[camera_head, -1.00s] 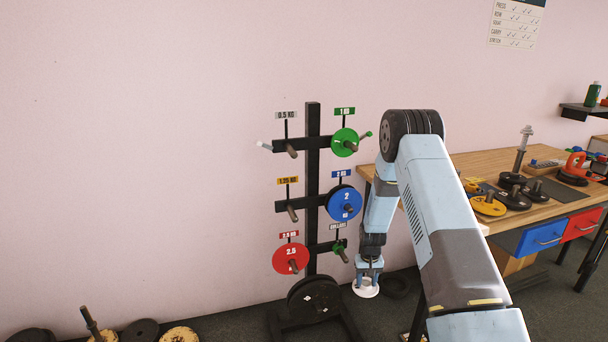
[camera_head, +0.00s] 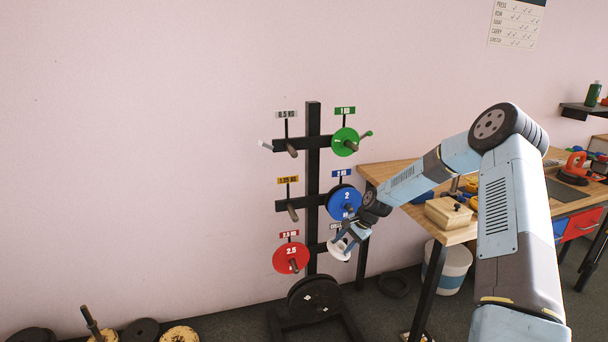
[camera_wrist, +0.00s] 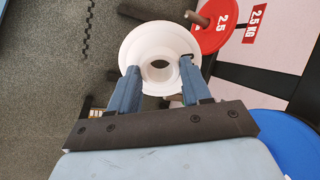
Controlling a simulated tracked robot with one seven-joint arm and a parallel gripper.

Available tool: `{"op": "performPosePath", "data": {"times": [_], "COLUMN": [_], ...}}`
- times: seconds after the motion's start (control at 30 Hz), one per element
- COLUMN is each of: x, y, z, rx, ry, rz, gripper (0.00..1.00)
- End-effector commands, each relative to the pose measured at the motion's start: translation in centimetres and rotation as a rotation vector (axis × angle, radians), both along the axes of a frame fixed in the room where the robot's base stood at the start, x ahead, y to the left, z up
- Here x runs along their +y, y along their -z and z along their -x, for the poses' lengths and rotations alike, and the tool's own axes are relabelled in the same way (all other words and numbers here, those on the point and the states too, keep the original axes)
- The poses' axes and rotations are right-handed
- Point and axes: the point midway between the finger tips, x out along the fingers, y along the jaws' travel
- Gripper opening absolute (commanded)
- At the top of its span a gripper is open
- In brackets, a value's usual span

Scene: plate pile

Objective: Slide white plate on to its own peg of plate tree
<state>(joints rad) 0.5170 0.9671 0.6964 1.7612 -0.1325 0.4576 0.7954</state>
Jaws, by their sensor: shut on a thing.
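My gripper (camera_head: 346,238) is shut on the white plate (camera_head: 339,250), low at the right side of the plate tree (camera_head: 312,180). In the wrist view the white plate (camera_wrist: 158,32) faces the camera, its hole between the fingertips (camera_wrist: 160,66). The upper-left peg (camera_head: 292,152), under a pale 0.5 KG label (camera_head: 287,115), is bare. The middle-left peg (camera_head: 292,212), under a yellow 1.25 KG label (camera_head: 288,180), is also bare. The white plate is apart from both. My gripper partly hides the lower-right peg.
The tree holds a green plate (camera_head: 345,142), blue plate (camera_head: 343,203), red plate (camera_head: 291,258) and black plates (camera_head: 314,297) at its foot. A bench (camera_head: 398,170) with a wooden box (camera_head: 448,212) stands right.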

Motion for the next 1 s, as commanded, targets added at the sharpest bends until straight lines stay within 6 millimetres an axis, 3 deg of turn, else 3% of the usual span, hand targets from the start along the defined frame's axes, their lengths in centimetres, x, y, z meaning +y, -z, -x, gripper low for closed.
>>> {"op": "performPosePath", "data": {"times": [0.3, 1.0], "x": [2.7, 6.5], "y": [-4.6, -11.0], "z": [-0.4, 0.0], "rx": [-0.076, -0.264], "ry": [0.274, 0.613], "rz": [-0.184, -0.400], "gripper": [0.00, 0.00]}}
